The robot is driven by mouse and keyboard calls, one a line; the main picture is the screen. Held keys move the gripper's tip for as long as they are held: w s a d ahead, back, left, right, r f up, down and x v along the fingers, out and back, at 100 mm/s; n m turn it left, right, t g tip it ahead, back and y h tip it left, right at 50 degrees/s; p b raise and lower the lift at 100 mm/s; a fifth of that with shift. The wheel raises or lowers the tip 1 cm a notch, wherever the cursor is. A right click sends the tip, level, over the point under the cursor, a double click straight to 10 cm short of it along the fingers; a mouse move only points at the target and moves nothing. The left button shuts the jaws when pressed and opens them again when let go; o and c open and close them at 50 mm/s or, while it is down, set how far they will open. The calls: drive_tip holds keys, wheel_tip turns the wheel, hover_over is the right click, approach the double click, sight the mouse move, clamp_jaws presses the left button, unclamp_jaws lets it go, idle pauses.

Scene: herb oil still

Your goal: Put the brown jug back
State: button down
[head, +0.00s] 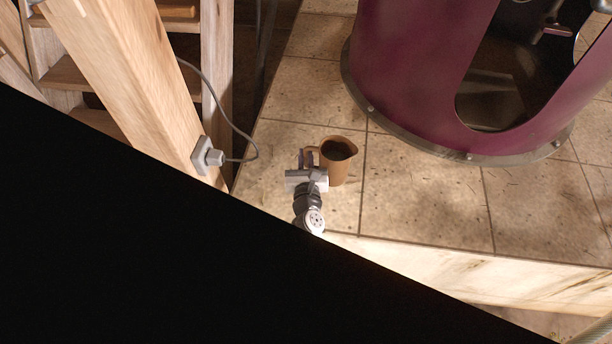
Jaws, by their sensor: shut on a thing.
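The brown jug (341,166) is upright at the left part of the tiled counter (420,205), near its front edge. Its dark open mouth faces up and its spout points right. My gripper (310,168) is at the jug's left side, shut on its handle. The fingers hide most of the handle. I cannot tell whether the jug's base touches the tiles.
A large maroon still body (412,70) with an arched opening stands behind right of the jug. A wooden post (135,75) with a grey socket and plug (208,157) and a cable is at left. The tiles right of the jug are clear. Black covers the lower left.

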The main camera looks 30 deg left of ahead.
drive_tip(key=shift+f+b, duration=2.1)
drive_tip(key=shift+f, duration=0.6)
drive_tip(key=shift+f, duration=0.15)
drive_tip(key=c, duration=1.5)
unclamp_jaws()
drive_tip(key=shift+f, duration=0.1)
drive_tip(key=shift+o, duration=0.2)
